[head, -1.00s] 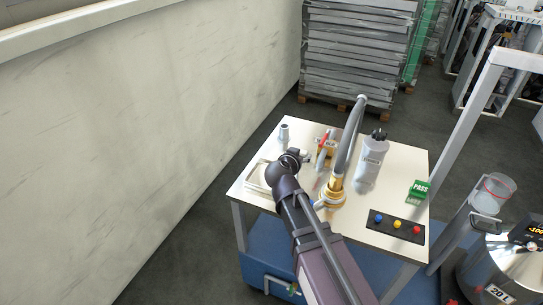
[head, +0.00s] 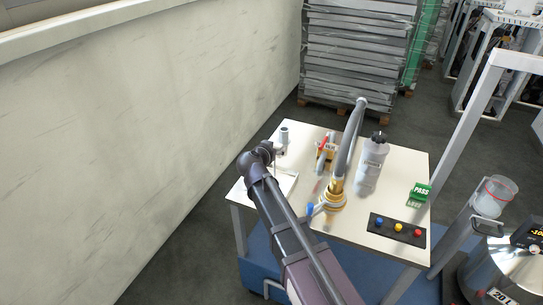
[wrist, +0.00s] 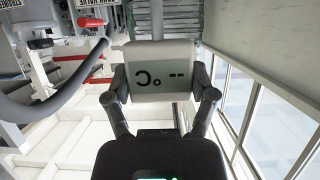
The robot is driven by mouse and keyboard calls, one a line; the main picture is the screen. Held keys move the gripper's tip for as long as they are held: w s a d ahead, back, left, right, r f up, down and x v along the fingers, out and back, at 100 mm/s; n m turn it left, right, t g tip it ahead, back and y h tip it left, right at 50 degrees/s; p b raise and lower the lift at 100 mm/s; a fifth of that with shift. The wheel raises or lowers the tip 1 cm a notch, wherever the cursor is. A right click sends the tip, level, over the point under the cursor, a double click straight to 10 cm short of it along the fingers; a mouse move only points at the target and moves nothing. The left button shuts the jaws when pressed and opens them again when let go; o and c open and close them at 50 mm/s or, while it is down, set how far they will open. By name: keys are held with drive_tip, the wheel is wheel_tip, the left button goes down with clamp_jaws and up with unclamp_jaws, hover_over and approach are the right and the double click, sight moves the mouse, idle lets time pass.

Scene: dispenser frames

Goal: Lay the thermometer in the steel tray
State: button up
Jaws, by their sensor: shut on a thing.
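In the head view my gripper (head: 277,150) is at the table's left back part, small and partly hidden by my wrist. A pale, shallow tray shape (head: 287,183), likely the steel tray, lies at the table's left, partly covered by my arm. The thermometer appears held above the table; its height over the tray cannot be told.
The table (head: 405,170) also bears a grey bottle (head: 371,160), a brass fitting (head: 333,197) with a tall grey hose, a green PASS block (head: 420,192) and a button panel (head: 397,229). A small grey cylinder (head: 284,134) stands at the back left. A wall (head: 120,130) is to the left.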

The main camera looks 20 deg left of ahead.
drive_tip(key=shift+w+a, duration=0.2)
drive_tip(key=shift+a, duration=0.3)
wheel_tip(320, 180, down, 4)
drive_tip(key=b, duration=0.3)
drive_tip(key=shift+a+r+b, duration=0.1)
drive_tip(key=shift+r+b, duration=0.05)
drive_tip(key=shift+b, duration=0.2)
drive_tip(key=o, duration=1.1)
drive_tip(key=shift+o, duration=0.2)
drive_tip(key=shift+r, duration=0.1)
drive_tip(key=shift+s+r, duration=0.1)
drive_tip(key=shift+s, duration=0.2)
drive_tip(key=d+p+v, duration=0.1)
drive_tip(key=p+v, duration=0.3)
drive_tip(key=v, duration=0.7)
drive_tip(key=shift+s+a+p, duration=0.2)
drive_tip(key=shift+a+p, duration=0.1)
drive_tip(key=shift+a, duration=0.2)
